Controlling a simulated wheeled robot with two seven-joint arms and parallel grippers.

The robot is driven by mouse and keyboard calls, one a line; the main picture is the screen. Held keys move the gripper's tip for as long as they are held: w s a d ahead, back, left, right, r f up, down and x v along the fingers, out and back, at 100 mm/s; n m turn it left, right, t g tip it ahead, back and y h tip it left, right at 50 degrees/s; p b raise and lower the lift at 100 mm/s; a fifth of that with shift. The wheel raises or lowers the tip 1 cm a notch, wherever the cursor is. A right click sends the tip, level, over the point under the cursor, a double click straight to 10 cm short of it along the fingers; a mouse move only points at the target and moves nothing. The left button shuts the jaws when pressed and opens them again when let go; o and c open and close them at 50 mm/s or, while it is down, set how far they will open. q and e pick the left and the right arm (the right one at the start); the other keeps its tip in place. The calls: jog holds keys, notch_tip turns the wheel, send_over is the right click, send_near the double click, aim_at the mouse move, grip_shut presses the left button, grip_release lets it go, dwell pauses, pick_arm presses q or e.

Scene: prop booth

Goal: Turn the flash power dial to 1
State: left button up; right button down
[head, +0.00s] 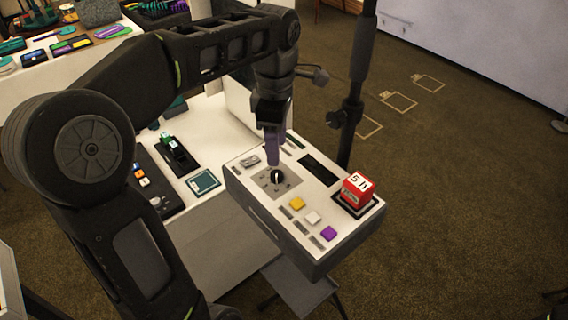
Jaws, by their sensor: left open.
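The flash power dial (277,177) is a small dark knob with a light mark, set in a grey square plate on top of a white and dark control box. My left gripper (274,160) points down from above, with its purple-grey fingers right over the dial. The fingertips are at or just above the knob; I cannot tell whether they touch it. The gripper is open. The marks around the dial are too small to read. My right gripper is not in view.
The box also carries yellow (297,203), white (313,217) and purple (329,233) buttons, a dark display (320,170) and a red block (357,190) marked "5 h". A black stand pole (352,110) rises behind the box. Open carpet lies to the right.

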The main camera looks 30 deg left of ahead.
aim_at(277, 173)
pick_arm(q)
jog(key=shift+f+p, duration=0.4)
jog(key=shift+f, duration=3.55)
jog(key=shift+c, duration=0.4)
grip_shut()
